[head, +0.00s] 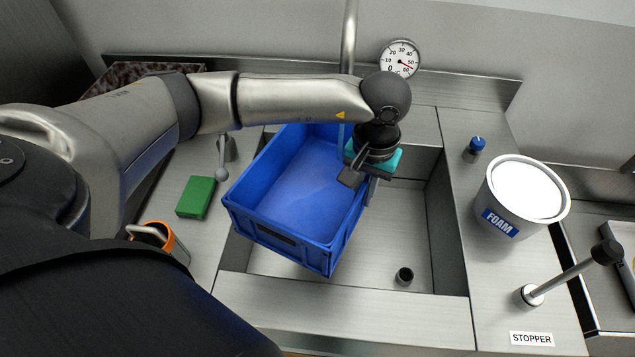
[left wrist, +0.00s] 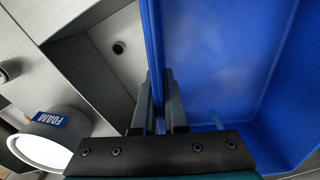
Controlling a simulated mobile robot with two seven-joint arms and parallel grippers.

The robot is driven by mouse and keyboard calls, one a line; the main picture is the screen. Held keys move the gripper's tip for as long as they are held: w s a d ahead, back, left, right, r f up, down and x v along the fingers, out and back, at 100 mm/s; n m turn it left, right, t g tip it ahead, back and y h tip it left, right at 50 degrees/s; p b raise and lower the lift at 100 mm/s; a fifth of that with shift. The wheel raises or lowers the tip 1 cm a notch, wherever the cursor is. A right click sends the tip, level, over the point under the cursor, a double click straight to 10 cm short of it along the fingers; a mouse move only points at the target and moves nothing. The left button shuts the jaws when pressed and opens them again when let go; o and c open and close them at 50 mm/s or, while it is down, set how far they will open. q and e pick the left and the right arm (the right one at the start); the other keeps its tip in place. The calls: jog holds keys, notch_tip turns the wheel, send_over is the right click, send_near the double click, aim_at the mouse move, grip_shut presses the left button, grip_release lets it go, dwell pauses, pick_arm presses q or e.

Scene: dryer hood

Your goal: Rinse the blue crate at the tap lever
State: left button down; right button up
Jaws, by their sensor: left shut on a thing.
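The blue crate (head: 290,187) is held over the sink basin (head: 415,255), tilted, with its open top facing up. My left gripper (head: 366,186) is shut on the crate's right wall; the left wrist view shows its fingers (left wrist: 160,95) on either side of the blue wall (left wrist: 152,45). The tap spout (head: 348,50) comes down behind my left forearm. A thin pale blue stream (head: 341,134) shows below it, at the crate's far end. The tap lever (head: 222,160), apparently the grey one with a ball end, stands left of the crate. My right gripper is not seen.
A green block (head: 195,197) and an orange-rimmed holder (head: 160,238) are on the left counter. A FOAM tub (head: 520,200), blue knob (head: 477,144) and STOPPER lever (head: 565,280) are on the right. A round gauge (head: 400,58) is behind. The drain (head: 404,276) is uncovered.

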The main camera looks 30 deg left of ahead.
aim_at(337, 241)
pick_arm(q)
jog(key=shift+s+d, duration=0.1)
jog(key=shift+s, duration=1.25)
jog(key=shift+s+d+p, duration=0.15)
jog(key=shift+s+d, duration=0.05)
jog(key=shift+s, duration=1.1)
jog(key=shift+s+d+p, duration=0.15)
jog(key=shift+s, duration=1.1)
jog(key=shift+s+d+r+p, duration=0.1)
jog(key=shift+s+r+p, duration=0.3)
jog(key=shift+s+r, duration=0.4)
jog(key=shift+s+d+r+p, duration=0.1)
jog(key=shift+s+r+p, duration=0.15)
jog(key=shift+s+r, duration=0.5)
jog(key=shift+s+d+r+p, duration=0.1)
jog(key=shift+s+r+p, duration=0.25)
jog(key=shift+s, duration=0.6)
jog(key=shift+r, duration=0.1)
